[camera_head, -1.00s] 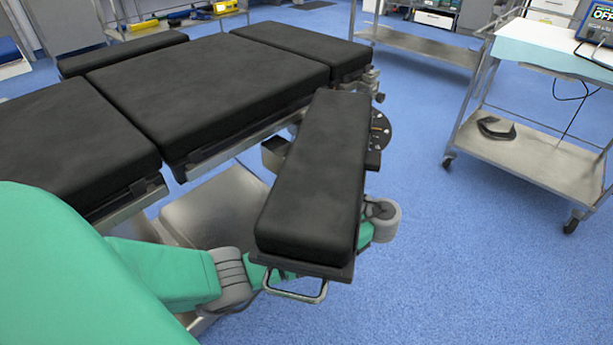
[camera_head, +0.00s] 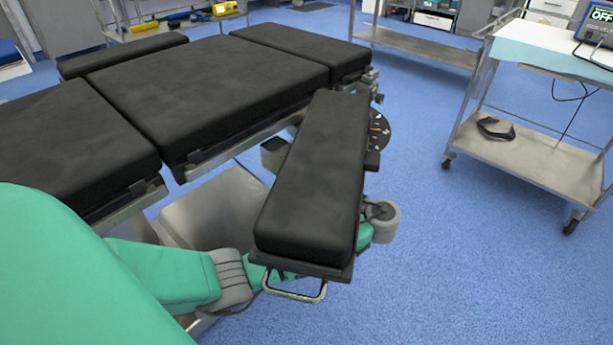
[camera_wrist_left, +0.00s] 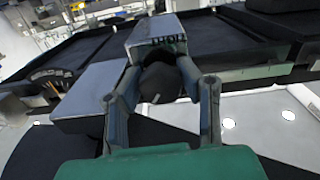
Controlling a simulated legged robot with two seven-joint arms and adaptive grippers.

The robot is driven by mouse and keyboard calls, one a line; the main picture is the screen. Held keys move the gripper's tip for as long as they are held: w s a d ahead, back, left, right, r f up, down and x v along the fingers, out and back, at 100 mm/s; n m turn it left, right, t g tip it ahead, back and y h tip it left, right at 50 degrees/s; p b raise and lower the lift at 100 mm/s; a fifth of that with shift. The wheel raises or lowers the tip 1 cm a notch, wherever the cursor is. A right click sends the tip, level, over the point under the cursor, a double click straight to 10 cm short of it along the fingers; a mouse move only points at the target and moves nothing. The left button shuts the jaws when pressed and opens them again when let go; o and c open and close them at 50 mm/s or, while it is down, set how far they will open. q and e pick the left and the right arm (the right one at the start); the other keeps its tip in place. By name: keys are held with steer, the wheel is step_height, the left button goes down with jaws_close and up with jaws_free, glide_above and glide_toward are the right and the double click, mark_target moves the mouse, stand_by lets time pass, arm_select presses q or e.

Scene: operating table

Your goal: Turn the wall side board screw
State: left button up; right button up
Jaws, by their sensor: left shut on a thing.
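The arm board (camera_head: 318,180), a long black pad, juts out from the side of the operating table (camera_head: 215,85). My left arm, in green and grey, passes under the board, which hides my left gripper in the head view. In the left wrist view my left gripper (camera_wrist_left: 164,82) has its two fingers on either side of a dark rounded knob (camera_wrist_left: 161,84), which looks like the board screw, and is shut on it. The knob sits in front of a silver block (camera_wrist_left: 155,31). The screw is hidden in the head view. My right gripper is not in view.
A round dial plate (camera_head: 380,130) shows beside the board's far end, and a metal handle (camera_head: 296,293) at its near end. A steel trolley (camera_head: 540,155) stands at the right. The blue floor (camera_head: 450,250) between board and trolley is clear.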

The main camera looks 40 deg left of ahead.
arm_select(q)
steer(key=shift+d+f, duration=0.1)
steer(key=shift+d, duration=0.2)
steer(key=o, duration=1.2)
steer(key=shift+d, duration=0.1)
steer(key=shift+r, duration=0.2)
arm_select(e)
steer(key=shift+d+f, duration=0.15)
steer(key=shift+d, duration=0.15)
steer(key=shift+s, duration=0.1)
arm_select(q)
steer(key=shift+a+f, duration=0.1)
steer(key=shift+a, duration=0.3)
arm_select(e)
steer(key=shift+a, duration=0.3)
